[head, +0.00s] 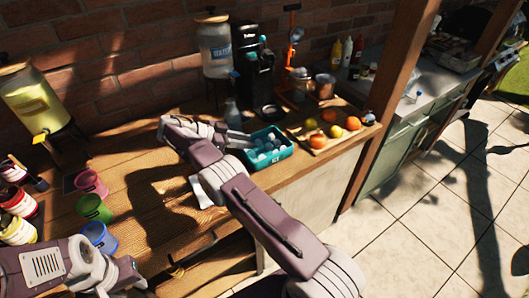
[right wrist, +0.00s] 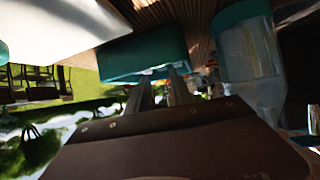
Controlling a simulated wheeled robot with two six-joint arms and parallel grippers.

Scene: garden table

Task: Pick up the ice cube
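Several pale ice cubes (head: 262,156) lie in a teal bin (head: 286,155) on the wooden counter in the head view. My right gripper (head: 246,139) reaches in from the left and its fingertips are at the bin's left edge. In the right wrist view its two fingers (right wrist: 160,78) stand apart, with the teal bin's wall (right wrist: 145,52) just beyond the tips. I see no cube clearly between them; the bin's inside is hidden there. My left gripper (head: 118,278) is low at the left of the head view, and its fingers are not clear.
A board with oranges and other fruit (head: 318,140) stands right of the bin. A black coffee machine (head: 252,65) and a water dispenser (head: 214,45) stand behind. Coloured cups (head: 94,208) and cans (head: 18,200) are at left. A clear bottle (head: 232,113) is close to my right gripper.

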